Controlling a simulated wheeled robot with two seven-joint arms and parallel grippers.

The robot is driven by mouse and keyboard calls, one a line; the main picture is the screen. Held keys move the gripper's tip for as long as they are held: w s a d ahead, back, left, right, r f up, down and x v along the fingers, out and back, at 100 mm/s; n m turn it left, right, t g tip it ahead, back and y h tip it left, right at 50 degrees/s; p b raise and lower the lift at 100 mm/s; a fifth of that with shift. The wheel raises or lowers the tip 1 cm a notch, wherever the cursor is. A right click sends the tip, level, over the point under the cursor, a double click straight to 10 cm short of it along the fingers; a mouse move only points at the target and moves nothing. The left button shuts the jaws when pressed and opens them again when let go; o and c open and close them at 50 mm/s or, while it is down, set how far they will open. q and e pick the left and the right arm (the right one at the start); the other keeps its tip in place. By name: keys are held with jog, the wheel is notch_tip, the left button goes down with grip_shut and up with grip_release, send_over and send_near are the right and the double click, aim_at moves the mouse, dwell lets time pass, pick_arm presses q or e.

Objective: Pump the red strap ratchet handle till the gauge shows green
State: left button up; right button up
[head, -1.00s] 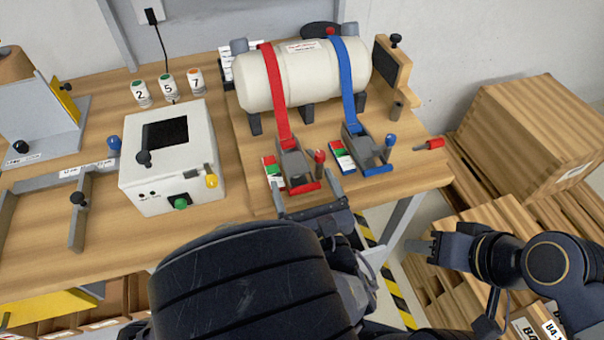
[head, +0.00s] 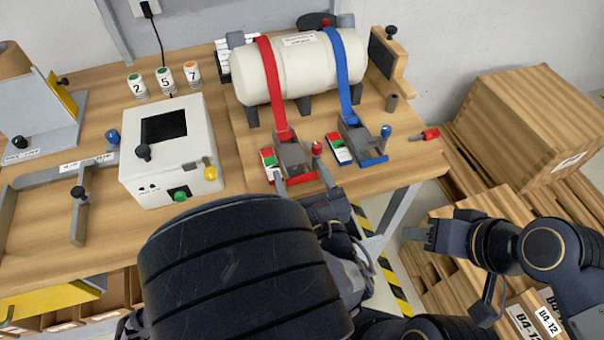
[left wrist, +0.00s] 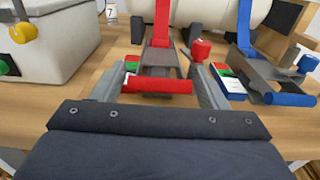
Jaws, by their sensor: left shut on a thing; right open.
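The red strap (head: 273,85) runs over a white tank (head: 312,68) down to its grey ratchet (head: 291,155). The ratchet's red handle bar (head: 301,180) lies low at the front, and it also shows in the left wrist view (left wrist: 157,86). My left gripper (head: 302,180) is shut on the red handle, one finger at each end of the bar. A small red, green and white gauge (head: 268,161) sits left of the ratchet; its reading is too small to tell. My right gripper (head: 418,235) is open and empty, right of the table's front edge.
A blue strap (head: 341,75) with a blue-handled ratchet (head: 372,162) stands close on the right. A white box (head: 170,150) with a dark screen is to the left.

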aim_at(295, 160)
pick_arm(q)
jog(key=r+g+p, duration=0.1)
jog(key=r+p, duration=0.1)
jog(key=p, duration=0.2)
jog(key=w+r+g+h+p, duration=0.1)
jog(key=r+g+p, duration=0.1)
jog(key=p, duration=0.2)
jog(key=w+r+g+p, duration=0.1)
jog(key=r+g+p, duration=0.1)
jog(key=r+p, duration=0.1)
jog(key=shift+a+r+p, duration=0.1)
jog(key=shift+a+p, duration=0.2)
jog(key=shift+p, duration=0.2)
jog(key=shift+w+a+r+g+h, duration=0.15)
jog(key=shift+w+a+g+h, duration=0.15)
jog(key=shift+w+h, duration=0.15)
jog(key=shift+w+r, duration=0.55)
jog(key=shift+w+a+r+p, duration=0.25)
jog(key=shift+w+r, duration=0.15)
jog(key=shift+w, duration=0.25)
jog(key=shift+w+a+r+p, duration=0.1)
jog(key=shift+w+a+r, duration=0.15)
jog(key=shift+w+r, duration=0.25)
jog(key=shift+w+f, duration=0.1)
jog(key=shift+w, duration=0.05)
